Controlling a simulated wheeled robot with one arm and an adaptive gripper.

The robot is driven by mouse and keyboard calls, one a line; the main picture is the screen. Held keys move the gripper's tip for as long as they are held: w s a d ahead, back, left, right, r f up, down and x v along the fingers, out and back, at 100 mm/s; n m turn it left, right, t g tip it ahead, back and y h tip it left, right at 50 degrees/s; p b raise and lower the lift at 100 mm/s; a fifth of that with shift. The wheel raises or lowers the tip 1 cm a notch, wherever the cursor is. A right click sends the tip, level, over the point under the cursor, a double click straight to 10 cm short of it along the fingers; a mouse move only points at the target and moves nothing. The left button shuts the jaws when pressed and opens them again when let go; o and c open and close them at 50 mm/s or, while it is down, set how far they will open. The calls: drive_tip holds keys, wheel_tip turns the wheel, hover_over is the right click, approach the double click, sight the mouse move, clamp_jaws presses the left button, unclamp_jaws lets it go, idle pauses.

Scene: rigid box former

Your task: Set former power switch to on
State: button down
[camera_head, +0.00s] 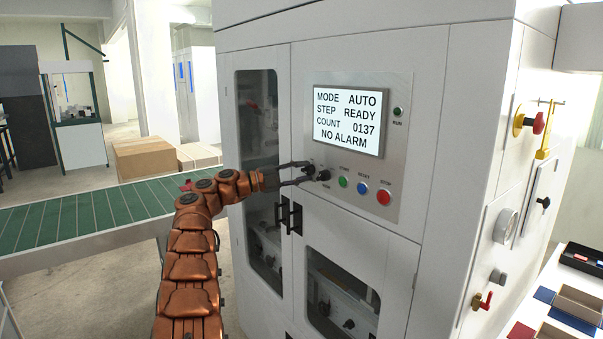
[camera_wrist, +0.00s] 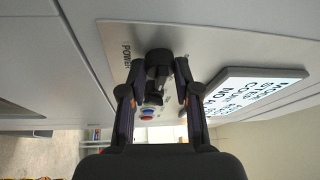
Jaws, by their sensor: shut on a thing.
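The former power switch (camera_wrist: 158,72) is a black rotary knob on the grey control panel, beside the POWER lettering, in the wrist view. My gripper (camera_wrist: 154,90) has one finger on each side of it and is shut on the knob. In the head view my gripper (camera_head: 309,172) reaches the lower left of the panel (camera_head: 345,195), and its fingers partly hide that area. A black knob (camera_head: 323,175) shows at the fingertips. I cannot read which position the switch is in.
Green, blue and red buttons (camera_head: 384,198) sit close to the right of the knob. The lit screen (camera_head: 348,121) above reads AUTO, READY and NO ALARM. Black door handles (camera_head: 289,216) are below my gripper. A green conveyor (camera_head: 90,215) runs at left.

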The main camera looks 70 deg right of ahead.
drive_tip(key=c, duration=0.8)
unclamp_jaws()
drive_tip(key=shift+c, duration=0.2)
drive_tip(key=v, duration=1.2)
